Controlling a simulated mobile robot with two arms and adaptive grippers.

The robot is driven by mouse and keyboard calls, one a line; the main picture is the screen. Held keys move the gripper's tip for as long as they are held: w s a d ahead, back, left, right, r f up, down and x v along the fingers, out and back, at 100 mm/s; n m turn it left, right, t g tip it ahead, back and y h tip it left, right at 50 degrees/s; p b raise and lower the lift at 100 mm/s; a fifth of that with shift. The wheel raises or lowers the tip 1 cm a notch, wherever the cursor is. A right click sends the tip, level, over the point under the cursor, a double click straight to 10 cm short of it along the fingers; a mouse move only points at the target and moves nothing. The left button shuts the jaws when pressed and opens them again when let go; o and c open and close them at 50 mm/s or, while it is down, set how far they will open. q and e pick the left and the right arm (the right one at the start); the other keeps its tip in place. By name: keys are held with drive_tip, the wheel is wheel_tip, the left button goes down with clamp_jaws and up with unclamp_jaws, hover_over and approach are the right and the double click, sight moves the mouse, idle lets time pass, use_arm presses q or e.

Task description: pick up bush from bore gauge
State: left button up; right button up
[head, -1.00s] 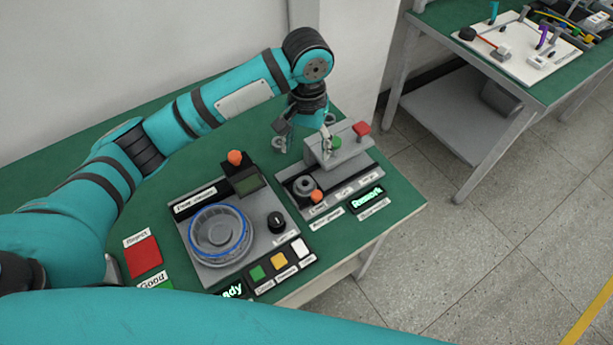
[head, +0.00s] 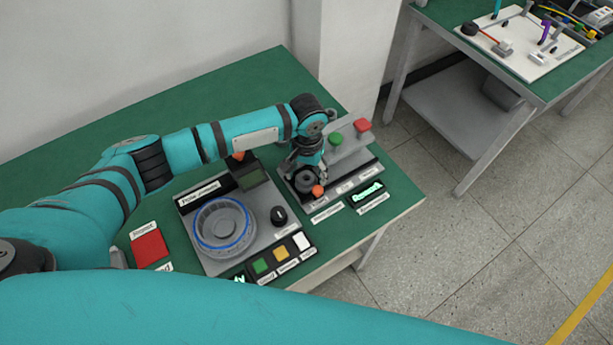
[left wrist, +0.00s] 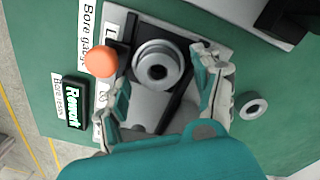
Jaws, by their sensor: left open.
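The bush is a grey metal ring (left wrist: 158,66) seated on the bore gauge (left wrist: 180,30), next to an orange knob. In the head view the bush (head: 303,183) is partly covered by my gripper, at the front of the bore gauge (head: 352,155). My left gripper (head: 306,170) points down over it. In the left wrist view the left gripper (left wrist: 160,80) is open, with one finger to the left of the bush and one to the right. I see no clear contact. My right gripper is not in view.
A second grey ring (left wrist: 254,109) lies on the green table. The large gauge station with a blue-banded ring (head: 224,225) stands to the left. A lit Rework sign (head: 366,194) and a red pad (head: 150,249) lie on the table. Another bench stands at upper right.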

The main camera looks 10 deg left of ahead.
use_arm(q)
clamp_jaws()
idle(0.5)
